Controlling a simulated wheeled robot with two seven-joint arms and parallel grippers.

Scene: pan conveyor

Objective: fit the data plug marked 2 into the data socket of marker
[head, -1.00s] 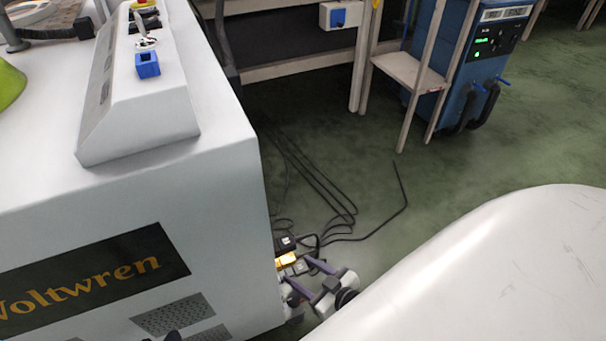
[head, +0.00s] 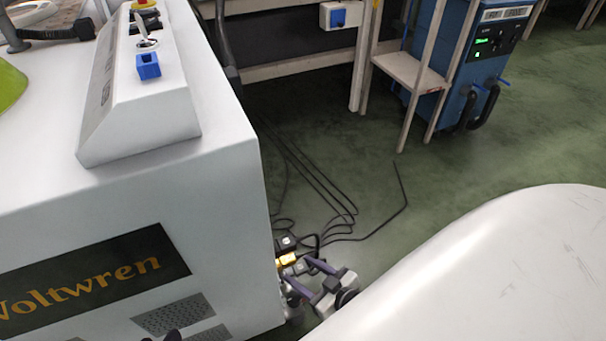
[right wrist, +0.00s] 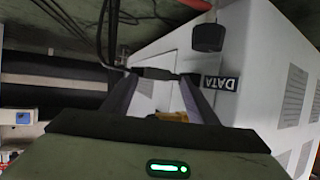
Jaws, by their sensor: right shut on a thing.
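My right gripper (head: 298,270) is low beside the right side of the white machine. In the right wrist view its two dark fingers (right wrist: 158,76) are shut on a small black plug (right wrist: 152,73), held between the fingertips near the machine wall. In the head view the plug shows as a small grey block (head: 297,268). A black DATA label (right wrist: 220,83) is upside down on the machine wall, just right of the fingertips. The socket opening is hidden, and I cannot read a 2 on the plug or tell whether it is seated. My left gripper is not clearly seen.
The white machine (head: 225,195) fills the left. A black block with a pale label (head: 286,243) and a lit yellow part (head: 287,259) sit by its side. Dark cables (head: 325,195) lie on the green floor. A wooden frame (head: 400,70) and blue cabinet (head: 468,65) stand behind.

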